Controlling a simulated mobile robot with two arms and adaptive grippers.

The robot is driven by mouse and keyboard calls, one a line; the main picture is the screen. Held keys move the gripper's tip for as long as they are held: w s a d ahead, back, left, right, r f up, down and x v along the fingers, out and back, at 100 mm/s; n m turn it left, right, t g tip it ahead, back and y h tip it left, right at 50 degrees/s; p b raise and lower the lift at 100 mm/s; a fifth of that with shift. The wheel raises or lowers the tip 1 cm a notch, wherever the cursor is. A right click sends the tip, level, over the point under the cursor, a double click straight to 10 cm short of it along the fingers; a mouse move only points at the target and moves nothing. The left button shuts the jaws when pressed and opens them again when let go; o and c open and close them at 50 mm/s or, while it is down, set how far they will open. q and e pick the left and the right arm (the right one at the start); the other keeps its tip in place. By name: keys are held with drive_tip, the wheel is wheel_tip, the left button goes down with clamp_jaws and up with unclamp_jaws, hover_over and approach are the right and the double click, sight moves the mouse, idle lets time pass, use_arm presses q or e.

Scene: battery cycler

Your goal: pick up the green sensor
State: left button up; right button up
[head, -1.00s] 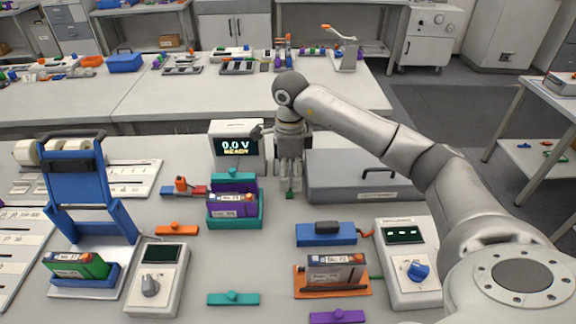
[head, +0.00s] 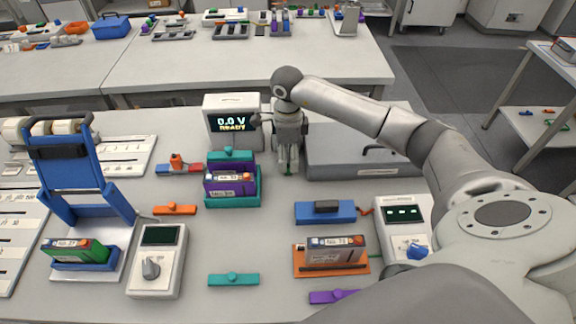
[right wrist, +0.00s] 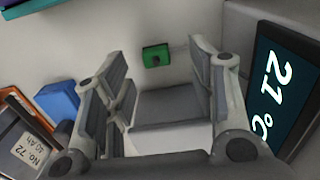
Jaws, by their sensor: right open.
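The green sensor (right wrist: 156,56) is a small green block with a dark round spot, lying on the pale bench in the right wrist view. In the head view only a small green bit of it (head: 289,171) shows at the fingertips. My right gripper (head: 288,164) points down over it, in front of the grey case. In the right wrist view the right gripper (right wrist: 160,72) is open, and the sensor shows between and beyond its fingers. No contact can be made out. My left gripper is not in view.
A 0.0 V READY display box (head: 233,122) stands just left of the gripper, and a grey case (head: 365,155) just right. A 21 °C screen (right wrist: 282,88) is close by in the wrist view. The bench centre is mostly clear.

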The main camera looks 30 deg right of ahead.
sight(288, 167)
drive_tip(key=shift+s+a+f+p, duration=0.15)
drive_tip(key=shift+f+p, duration=0.1)
drive_tip(key=shift+f, duration=0.3)
drive_tip(key=shift+s+d+f+p, duration=0.1)
drive_tip(key=shift+s+f+p, duration=0.1)
drive_tip(key=shift+f, duration=0.35)
drive_tip(key=shift+w+f, duration=0.15)
drive_tip(key=shift+f, duration=0.5)
drive_tip(key=c, duration=1.1)
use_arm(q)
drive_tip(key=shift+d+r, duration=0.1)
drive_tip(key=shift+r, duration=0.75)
use_arm(e)
drive_tip(key=shift+r, duration=0.1)
